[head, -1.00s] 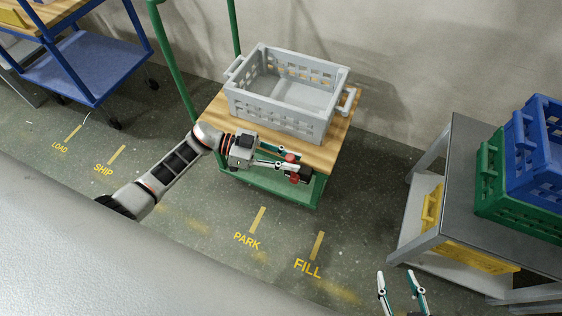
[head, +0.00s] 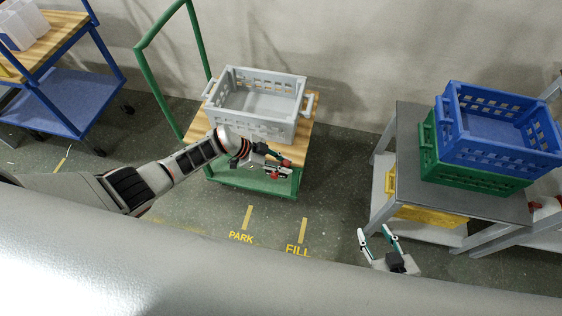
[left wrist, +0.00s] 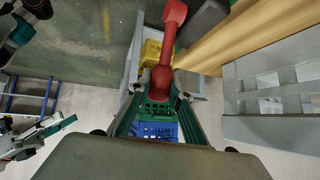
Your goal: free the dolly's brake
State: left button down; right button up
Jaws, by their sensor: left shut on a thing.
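The dolly has a green frame with a tall green handle (head: 143,75) and a wooden deck (head: 196,127). In the left wrist view a red lever (left wrist: 175,30) runs from beside a dark block (left wrist: 203,18) down between my fingers. My left gripper (head: 281,168) is at the front right of the dolly, just below deck height. In the left wrist view its fingers are closed on the lever's rounded red end. In the head view the lever is small and partly covered by the gripper. My right gripper (head: 377,236) is open and empty, left of the grey table.
A grey crate (head: 262,122) sits on the deck. At right a grey table (head: 405,150) carries a green crate (head: 450,175) under a blue crate (head: 500,148); a yellow crate (head: 425,217) is below. A blue cart (head: 70,95) stands left. Floor by PARK and FILL is clear.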

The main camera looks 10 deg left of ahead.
pick_arm(q)
jog(key=shift+f, duration=0.1)
dwell(0.3)
jog(key=c, duration=1.8)
grip_release()
jog(key=shift+a+r, duration=0.3)
jog(key=shift+r, duration=0.05)
jog(key=v, duration=1.1)
jog(key=shift+s, duration=0.1)
